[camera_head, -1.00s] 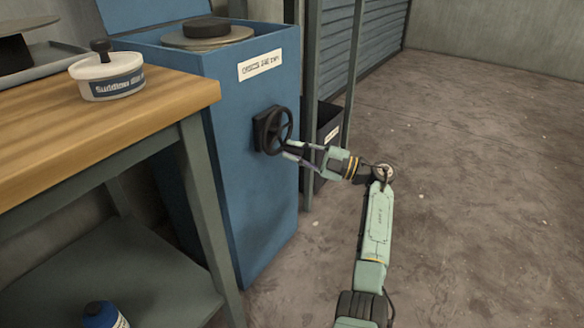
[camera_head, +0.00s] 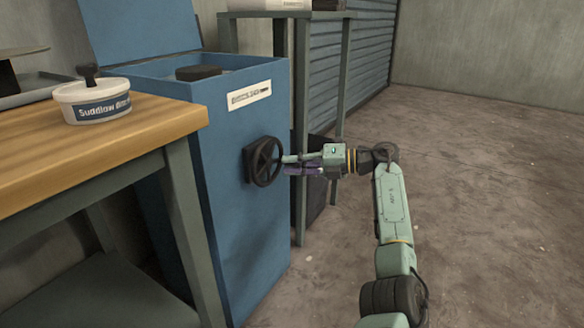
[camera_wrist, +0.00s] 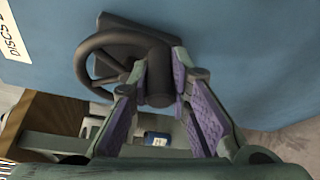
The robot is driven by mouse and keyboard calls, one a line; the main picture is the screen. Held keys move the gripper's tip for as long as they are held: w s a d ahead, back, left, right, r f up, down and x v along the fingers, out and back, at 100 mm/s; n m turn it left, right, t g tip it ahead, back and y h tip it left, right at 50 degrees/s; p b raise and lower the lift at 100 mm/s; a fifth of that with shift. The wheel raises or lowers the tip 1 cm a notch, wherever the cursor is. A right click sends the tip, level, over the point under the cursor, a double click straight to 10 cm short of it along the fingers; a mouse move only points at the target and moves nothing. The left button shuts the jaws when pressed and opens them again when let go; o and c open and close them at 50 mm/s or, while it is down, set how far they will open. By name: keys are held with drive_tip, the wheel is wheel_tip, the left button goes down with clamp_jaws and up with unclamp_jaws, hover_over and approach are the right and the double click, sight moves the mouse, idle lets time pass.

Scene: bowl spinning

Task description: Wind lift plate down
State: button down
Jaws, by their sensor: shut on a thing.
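The blue cabinet (camera_head: 235,190) stands with its lid raised. A black handwheel (camera_head: 263,161) is on its front face, and it also shows in the wrist view (camera_wrist: 95,48). My gripper (camera_head: 288,163) is shut on the handwheel at its right side. In the wrist view, my purple-padded fingers (camera_wrist: 155,90) are on either side of a dark thick part of the wheel. Inside the cabinet's open top, a black disc (camera_head: 200,72) shows low behind the front rim. The lift plate under it is mostly hidden by the cabinet walls.
A wooden workbench (camera_head: 100,150) with a white tub (camera_head: 95,102) stands close at the left. A metal rack (camera_head: 345,75) stands behind the cabinet at the right. The concrete floor (camera_head: 480,190) to the right is clear.

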sight(272, 146)
wheel_tip(272, 146, up, 3)
drive_tip(key=n+h+p, duration=0.1)
drive_tip(key=n, duration=0.2)
drive_tip(key=shift+w+f+n+t+h+p, duration=0.1)
drive_tip(key=shift+f+n+t+h+p, duration=0.1)
drive_tip(key=shift+n+t+h+p, duration=0.15)
drive_tip(key=shift+a+r+n+t+h, duration=0.1)
drive_tip(key=shift+r+n+t+h, duration=0.4)
drive_tip(key=shift+n, duration=0.45)
drive_tip(key=shift+s+a+r+n+t+h, duration=0.2)
drive_tip(key=shift+s+r+n+t+h, duration=0.3)
drive_tip(key=shift+n, duration=0.4)
drive_tip(key=shift+s+a+r+n+t+h+b, duration=0.25)
drive_tip(key=shift+r+n+h+b, duration=0.25)
drive_tip(key=shift+n, duration=0.4)
drive_tip(key=shift+s+a+r+n+t+h+b, duration=0.4)
drive_tip(key=shift+n+t+b, duration=0.3)
drive_tip(key=shift+n+b, duration=0.2)
drive_tip(key=shift+s+a+r+n+t+h+b, duration=0.3)
drive_tip(key=shift+s+n+t+b, duration=0.2)
drive_tip(key=shift+n+b, duration=0.45)
drive_tip(key=shift+s+a+r+n+t+h+b, duration=0.15)
drive_tip(key=shift+s+a+n+t+b, duration=0.3)
drive_tip(key=shift+n+b, duration=0.45)
